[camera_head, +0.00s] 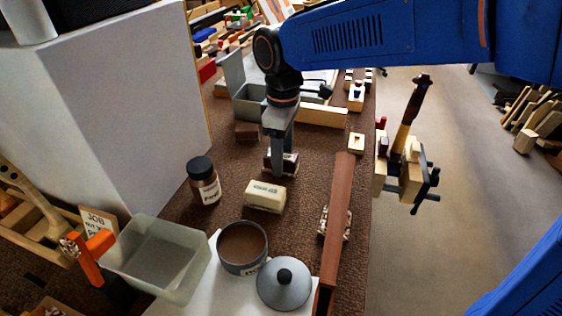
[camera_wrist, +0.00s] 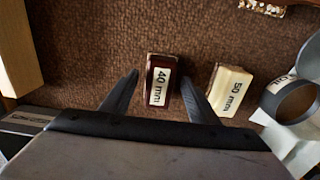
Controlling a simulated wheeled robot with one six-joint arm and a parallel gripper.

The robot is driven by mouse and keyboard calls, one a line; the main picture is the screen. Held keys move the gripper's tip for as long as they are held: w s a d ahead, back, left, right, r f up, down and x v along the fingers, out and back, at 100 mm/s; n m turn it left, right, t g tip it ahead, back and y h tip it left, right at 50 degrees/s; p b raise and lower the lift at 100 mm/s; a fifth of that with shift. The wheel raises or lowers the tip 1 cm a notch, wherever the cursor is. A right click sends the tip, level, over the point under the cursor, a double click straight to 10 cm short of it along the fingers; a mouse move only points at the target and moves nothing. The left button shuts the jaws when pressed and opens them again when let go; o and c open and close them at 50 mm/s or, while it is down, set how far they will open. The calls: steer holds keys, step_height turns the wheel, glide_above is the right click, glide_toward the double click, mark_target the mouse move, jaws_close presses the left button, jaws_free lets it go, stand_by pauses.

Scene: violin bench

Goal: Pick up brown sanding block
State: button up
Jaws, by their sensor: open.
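The brown sanding block (camera_wrist: 152,95), with a white "40 mm" label, lies on the brown bench surface in the wrist view. My gripper (camera_wrist: 158,88) is open, with one dark finger on each side of the block. Small gaps show between the fingers and the block, and nothing is held. In the head view the block (camera_head: 291,165) is partly hidden behind my gripper (camera_head: 279,172), which points down at it.
A cream block (camera_head: 265,197) labelled "50 mm" stands close by, near the right finger in the wrist view. A dark-capped jar (camera_head: 204,184), an open pot (camera_head: 243,265), a lid (camera_head: 284,287) and a long brown strip (camera_head: 340,205) surround it. Another brown block (camera_head: 246,132) lies behind.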

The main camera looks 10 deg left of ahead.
steer(key=shift+f, duration=0.3)
steer(key=shift+c, duration=0.3)
steer(key=c, duration=1.1)
steer(key=shift+r, duration=0.1)
step_height(320, 180, up, 10)
steer(key=shift+f, duration=0.1)
